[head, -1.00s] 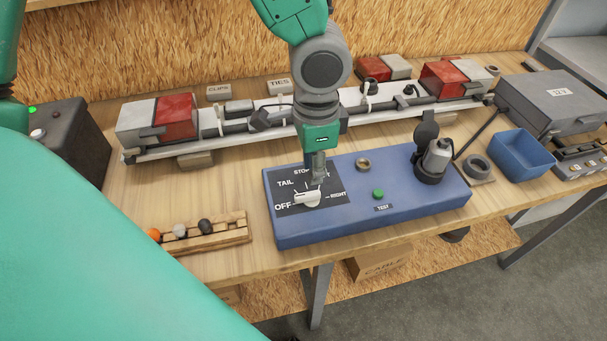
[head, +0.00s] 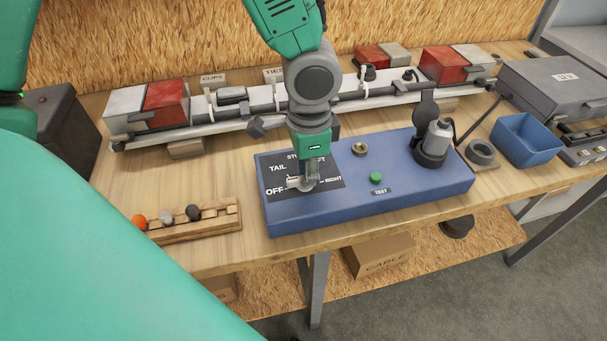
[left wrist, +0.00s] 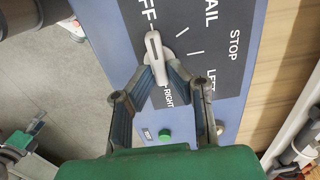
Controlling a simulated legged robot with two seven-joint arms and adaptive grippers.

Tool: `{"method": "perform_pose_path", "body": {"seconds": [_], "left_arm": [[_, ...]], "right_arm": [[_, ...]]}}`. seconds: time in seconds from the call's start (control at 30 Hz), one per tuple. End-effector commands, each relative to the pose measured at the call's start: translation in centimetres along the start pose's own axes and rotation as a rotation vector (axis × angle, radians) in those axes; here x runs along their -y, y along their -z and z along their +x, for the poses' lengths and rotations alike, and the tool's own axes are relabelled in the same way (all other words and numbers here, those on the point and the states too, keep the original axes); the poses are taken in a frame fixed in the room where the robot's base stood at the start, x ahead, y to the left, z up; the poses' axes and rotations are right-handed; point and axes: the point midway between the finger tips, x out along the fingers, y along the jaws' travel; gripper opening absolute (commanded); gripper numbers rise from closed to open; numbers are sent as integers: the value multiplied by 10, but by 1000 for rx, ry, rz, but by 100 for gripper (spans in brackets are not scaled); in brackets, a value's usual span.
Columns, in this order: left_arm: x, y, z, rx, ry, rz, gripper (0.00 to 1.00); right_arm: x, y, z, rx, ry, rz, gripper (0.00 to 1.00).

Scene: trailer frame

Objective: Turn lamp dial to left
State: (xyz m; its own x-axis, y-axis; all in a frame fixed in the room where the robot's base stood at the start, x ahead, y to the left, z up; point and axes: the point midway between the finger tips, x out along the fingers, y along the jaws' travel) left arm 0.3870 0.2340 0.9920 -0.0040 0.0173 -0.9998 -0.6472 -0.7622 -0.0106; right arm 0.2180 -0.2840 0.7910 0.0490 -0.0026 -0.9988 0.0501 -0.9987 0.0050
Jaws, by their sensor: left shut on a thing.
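The lamp dial is a pale pointer knob (head: 294,184) on the black label plate (head: 329,182) of the blue test box (head: 400,193). The plate reads OFF, TAIL, STOP, LEFT and RIGHT, with some words partly hidden by my gripper in the head view. In the left wrist view the dial (left wrist: 153,48) has its narrow end toward OFF. My left gripper (head: 306,184) points down at the dial. In the left wrist view its fingertips (left wrist: 160,76) are closed around the dial's near part.
A green TEST button (head: 376,177) and a brass ring (head: 360,148) are on the box top. A socket with a grey plug (head: 437,138) stands at its right. A light bar (head: 235,112) lies behind, and a wooden rack (head: 195,222) with small balls lies left.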

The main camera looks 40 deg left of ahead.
Motion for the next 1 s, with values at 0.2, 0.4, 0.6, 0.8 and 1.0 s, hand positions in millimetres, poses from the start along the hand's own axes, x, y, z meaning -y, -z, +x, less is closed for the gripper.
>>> {"method": "perform_pose_path", "body": {"seconds": [0.2,0.4,0.6,0.8,1.0], "left_arm": [[-4,1,0,-14,-12,3,0],[-2,-1,0,-8,-10,2,0],[-2,-1,0,-7,-10,13,0],[-3,-1,-1,-8,-11,119,0],[-3,-1,-1,-7,-9,242,0]], "right_arm": [[1,0,0,0,1,-2,53],[1,0,0,0,1,-2,53],[0,0,-1,0,1,-1,53],[0,1,-12,0,1,-1,53],[0,1,-22,0,1,-1,53]]}}
